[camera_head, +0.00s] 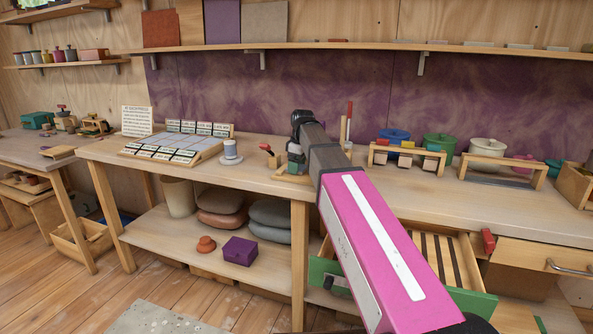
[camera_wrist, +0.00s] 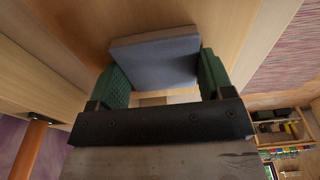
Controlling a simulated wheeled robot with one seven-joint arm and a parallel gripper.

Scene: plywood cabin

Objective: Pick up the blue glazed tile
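A flat, square blue-grey tile (camera_wrist: 155,58), which fits the blue glazed tile, shows in the wrist view between the two green finger pads of my gripper (camera_wrist: 160,72). The pads meet its two side edges with no clear gap, so my gripper looks shut on it. Pale wood lies around and behind the tile. In the head view my gripper (camera_head: 295,160) is low over the middle of the workbench, by a small wooden stand (camera_head: 290,178). My arm hides much of that spot, and I cannot tell whether the tile still touches a support.
The workbench (camera_head: 255,184) bears a sloped sample rack (camera_head: 172,150) and a white round stand (camera_head: 230,155) at left. Wooden racks (camera_head: 408,158) and lidded pots (camera_head: 440,147) stand at right. A green-fronted drawer (camera_head: 325,275) is open below. A shelf (camera_head: 330,46) runs above.

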